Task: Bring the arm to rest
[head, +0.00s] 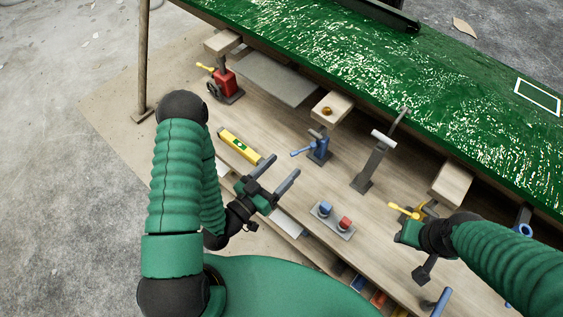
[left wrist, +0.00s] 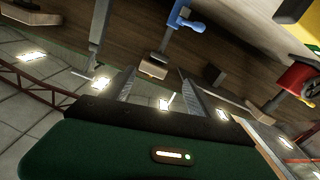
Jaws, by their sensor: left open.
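My left gripper (head: 284,165) is over the wooden bench in the head view, its two grey fingers apart and nothing between them. In the left wrist view the same gripper (left wrist: 156,76) shows its fingers spread and empty. My left arm (head: 176,180) is bent, coming down from the left to the gripper. My right arm (head: 510,255) comes in from the right. Its gripper (head: 402,222) is beside a yellow-handled part (head: 406,211); its fingers are not clear, and I cannot tell whether it touches that part.
A yellow level (head: 240,146) lies just left of the left gripper. A blue clamp (head: 319,148), a red clamp (head: 225,82) and a grey post (head: 371,165) stand on the bench (head: 285,205). A small plate with blue and red knobs (head: 333,221) is nearby. The green hull mould (head: 420,80) lies behind.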

